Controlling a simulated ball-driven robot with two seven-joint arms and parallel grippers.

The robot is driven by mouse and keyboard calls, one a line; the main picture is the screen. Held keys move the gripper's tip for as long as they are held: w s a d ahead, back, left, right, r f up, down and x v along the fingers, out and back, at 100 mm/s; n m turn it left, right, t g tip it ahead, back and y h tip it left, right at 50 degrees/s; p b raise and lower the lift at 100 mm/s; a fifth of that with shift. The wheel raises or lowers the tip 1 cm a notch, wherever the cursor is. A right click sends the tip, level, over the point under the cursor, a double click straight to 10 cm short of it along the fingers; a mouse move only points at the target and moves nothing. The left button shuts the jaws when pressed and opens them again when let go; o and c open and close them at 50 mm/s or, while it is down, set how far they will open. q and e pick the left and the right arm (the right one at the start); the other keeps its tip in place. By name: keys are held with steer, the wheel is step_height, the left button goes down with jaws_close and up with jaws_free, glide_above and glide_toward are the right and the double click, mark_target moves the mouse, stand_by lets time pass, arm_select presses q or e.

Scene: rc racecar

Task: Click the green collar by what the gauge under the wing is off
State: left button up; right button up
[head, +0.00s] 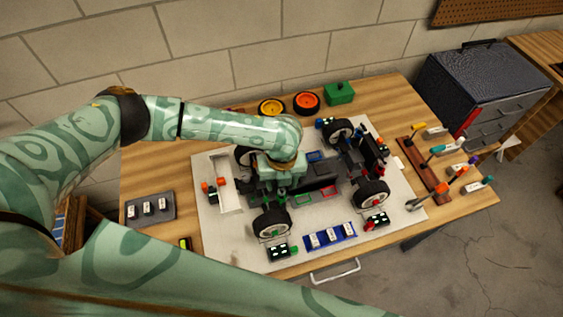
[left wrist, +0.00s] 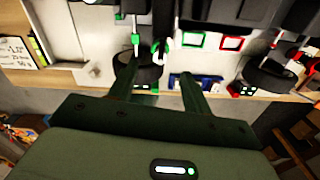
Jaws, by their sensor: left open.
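The car chassis (head: 315,182) sits on a white board, with black wheels at its corners. My left gripper (left wrist: 157,68) is open and empty, its fingers spread beside the near-left wheel (head: 272,222). In the left wrist view a green collar (left wrist: 135,39) sits on a thin upright rod just beyond the left finger. A green-edged ring (left wrist: 160,50) shows between the fingers. My left forearm and hand hide part of the chassis in the head view. The white wing (head: 224,185) is at the left of the board; I cannot make out a gauge reading under it. My right gripper is not in view.
A blue tray (head: 330,237) and a small box with lights (head: 279,252) lie near the front edge. A grey tray (head: 150,208) is at left. Loose wheels (head: 306,103) and a green box (head: 339,93) stand behind. A screwdriver rack (head: 424,170) is at right.

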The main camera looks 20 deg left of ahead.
arm_select(q)
step_height(320, 180, up, 9)
steer(key=p, duration=0.1)
steer(key=shift+f, duration=0.15)
stand_by(0.4)
